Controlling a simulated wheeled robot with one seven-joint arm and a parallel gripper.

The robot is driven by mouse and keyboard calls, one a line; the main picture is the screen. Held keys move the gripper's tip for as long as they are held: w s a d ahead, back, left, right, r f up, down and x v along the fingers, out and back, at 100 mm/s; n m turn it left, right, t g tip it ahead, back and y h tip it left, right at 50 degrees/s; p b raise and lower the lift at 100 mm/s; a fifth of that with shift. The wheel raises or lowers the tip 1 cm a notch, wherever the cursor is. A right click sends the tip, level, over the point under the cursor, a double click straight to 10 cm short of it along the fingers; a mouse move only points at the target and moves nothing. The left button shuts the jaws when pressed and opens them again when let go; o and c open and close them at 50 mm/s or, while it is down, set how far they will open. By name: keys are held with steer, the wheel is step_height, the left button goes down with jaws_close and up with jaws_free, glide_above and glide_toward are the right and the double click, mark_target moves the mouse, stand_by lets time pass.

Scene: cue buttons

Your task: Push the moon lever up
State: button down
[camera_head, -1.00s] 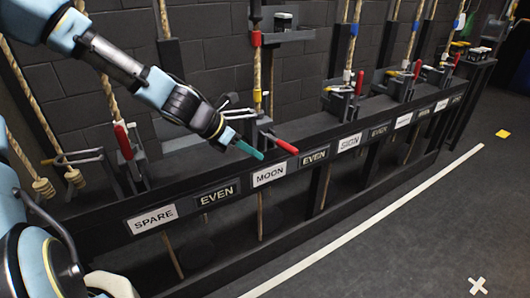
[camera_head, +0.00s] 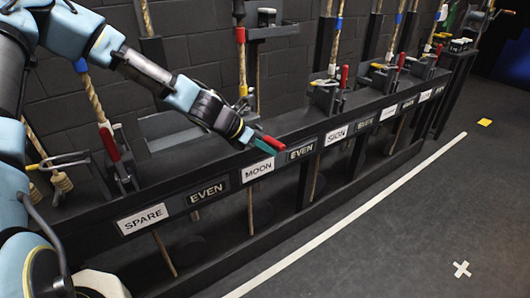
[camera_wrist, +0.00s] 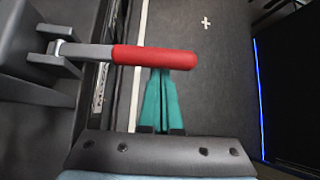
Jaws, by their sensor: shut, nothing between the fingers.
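The moon lever has a red handle (camera_head: 274,141) that sticks out from the rail, roughly level, above the white MOON sign (camera_head: 259,170). In the wrist view its red handle (camera_wrist: 155,57) lies across the picture on a grey metal arm from the left. My gripper (camera_head: 268,146) has teal fingers held together, with nothing between them. In the wrist view the handle crosses in front of my gripper (camera_wrist: 163,72) and hides part of the fingertips. The fingers lie at or just under the handle; I cannot tell whether they touch.
A lever with a raised red handle (camera_head: 109,144) stands left, by the SPARE sign (camera_head: 143,218). Another raised red handle (camera_head: 344,76) stands right, above the SIGN sign (camera_head: 336,135). Ropes hang behind the rail. The floor in front is clear, with a white line (camera_head: 350,214).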

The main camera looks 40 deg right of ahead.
steer(key=shift+r+p, duration=0.15)
steer(key=shift+p, duration=0.2)
steer(key=shift+r+g+p, duration=0.3)
steer(key=shift+g+p, duration=0.1)
steer(key=shift+p, duration=0.6)
